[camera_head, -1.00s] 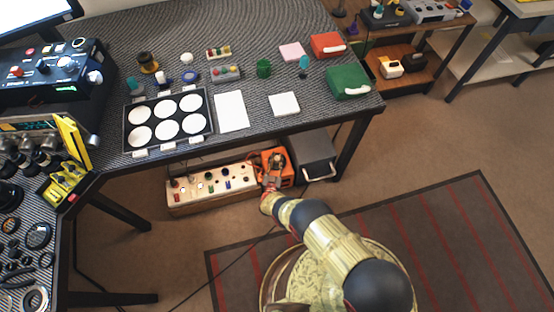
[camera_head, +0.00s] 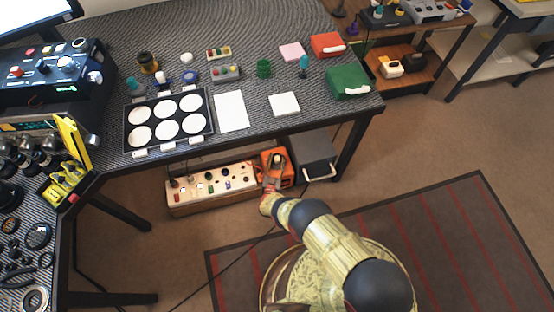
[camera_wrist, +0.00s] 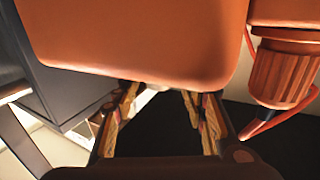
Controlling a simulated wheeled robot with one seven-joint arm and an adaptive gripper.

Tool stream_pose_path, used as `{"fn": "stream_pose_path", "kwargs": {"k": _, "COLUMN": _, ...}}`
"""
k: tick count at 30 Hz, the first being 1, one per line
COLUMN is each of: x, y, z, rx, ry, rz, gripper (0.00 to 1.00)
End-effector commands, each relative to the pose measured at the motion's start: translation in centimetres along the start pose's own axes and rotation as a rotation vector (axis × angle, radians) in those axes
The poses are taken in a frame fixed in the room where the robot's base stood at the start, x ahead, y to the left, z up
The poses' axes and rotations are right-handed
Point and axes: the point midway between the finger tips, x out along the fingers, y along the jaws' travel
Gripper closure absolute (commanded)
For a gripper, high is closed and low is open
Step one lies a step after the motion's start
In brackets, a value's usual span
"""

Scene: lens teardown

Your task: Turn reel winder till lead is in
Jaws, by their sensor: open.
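An orange reel housing (camera_head: 288,178) stands on the floor under the table, at the right end of a long pale panel. A dark round part with a small pale knob (camera_head: 277,159) shows on it; I cannot tell for sure that this is the winder. My gripper (camera_head: 273,185) is low at the reel's front. In the wrist view, the orange body (camera_wrist: 140,40) fills the top, and my open gripper (camera_wrist: 162,96) has its two fingers apart just below it. A ribbed orange-brown cylinder (camera_wrist: 280,75) and a red lead (camera_wrist: 268,124) are at the right. Contact is unclear.
The pale panel (camera_head: 212,203) with several coloured knobs lies left of the reel. A dark drawer unit (camera_head: 312,153) with a pale handle stands close on the right.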

Motion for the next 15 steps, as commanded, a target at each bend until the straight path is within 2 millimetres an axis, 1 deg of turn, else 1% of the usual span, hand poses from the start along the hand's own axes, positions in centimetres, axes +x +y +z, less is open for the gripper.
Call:
{"fn": "stream_pose_path", "kwargs": {"k": 5, "x": -3.2, "y": -0.2, "z": 0.0, "rx": -0.003, "ry": -0.002, "rz": -0.005, "gripper": 0.57}}
{"fn": "stream_pose_path", "kwargs": {"k": 9, "x": -6.1, "y": -0.2, "z": 0.0, "rx": -0.003, "ry": -0.001, "rz": -0.004, "gripper": 0.57}}
{"fn": "stream_pose_path", "kwargs": {"k": 12, "x": -8.0, "y": -0.1, "z": 0.0, "rx": -0.003, "ry": -0.001, "rz": -0.004, "gripper": 0.57}}
{"fn": "stream_pose_path", "kwargs": {"k": 15, "x": -9.5, "y": -0.2, "z": 0.0, "rx": -0.001, "ry": -0.001, "rz": -0.003, "gripper": 0.57}}
